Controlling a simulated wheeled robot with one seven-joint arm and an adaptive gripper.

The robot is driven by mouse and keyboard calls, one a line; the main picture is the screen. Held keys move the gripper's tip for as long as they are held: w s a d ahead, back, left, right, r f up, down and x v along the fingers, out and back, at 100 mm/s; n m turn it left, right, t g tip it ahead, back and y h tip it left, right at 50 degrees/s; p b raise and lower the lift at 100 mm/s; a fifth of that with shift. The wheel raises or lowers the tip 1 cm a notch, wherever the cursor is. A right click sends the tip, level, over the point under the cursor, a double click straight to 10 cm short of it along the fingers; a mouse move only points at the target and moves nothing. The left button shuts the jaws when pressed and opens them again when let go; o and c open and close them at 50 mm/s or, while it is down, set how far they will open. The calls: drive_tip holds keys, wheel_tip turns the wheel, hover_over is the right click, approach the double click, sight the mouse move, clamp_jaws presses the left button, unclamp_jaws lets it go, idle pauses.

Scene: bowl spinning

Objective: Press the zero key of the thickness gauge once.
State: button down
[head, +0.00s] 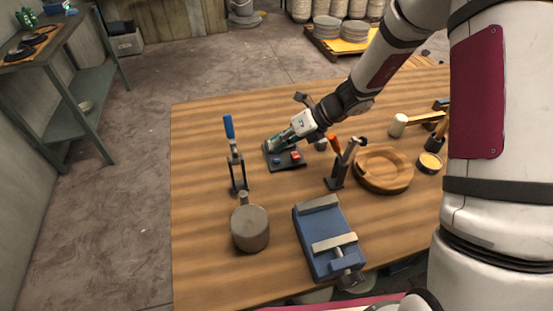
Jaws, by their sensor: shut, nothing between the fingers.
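A small dark flat unit (291,164) lies on the wooden table, with a red key and a blue key showing on its top. It looks like the thickness gauge, but no lettering can be read, so I cannot tell which key is zero. My gripper (271,148) is shut and empty. It comes in from the upper right, and its fingertips are low over the back left part of the unit. I cannot tell whether they touch it. My gripper hides part of the unit's back side.
A blue-handled upright clamp (237,172) stands close left of the unit, and an orange-handled one (337,178) to its right. The table's left strip is clear.

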sight(278, 157)
drive_tip(key=shift+f, duration=0.75)
drive_tip(key=shift+f, duration=0.15)
idle(0.8)
drive_tip(key=shift+f+b, duration=0.25)
drive_tip(key=shift+b, duration=0.05)
drive_tip(key=shift+f, duration=0.45)
idle(0.7)
drive_tip(key=shift+r, duration=0.1)
drive_tip(key=shift+r+p, duration=0.3)
drive_tip(key=shift+r, duration=0.5)
drive_tip(key=shift+r+p, duration=1.05)
drive_tip(key=shift+r, duration=1.45)
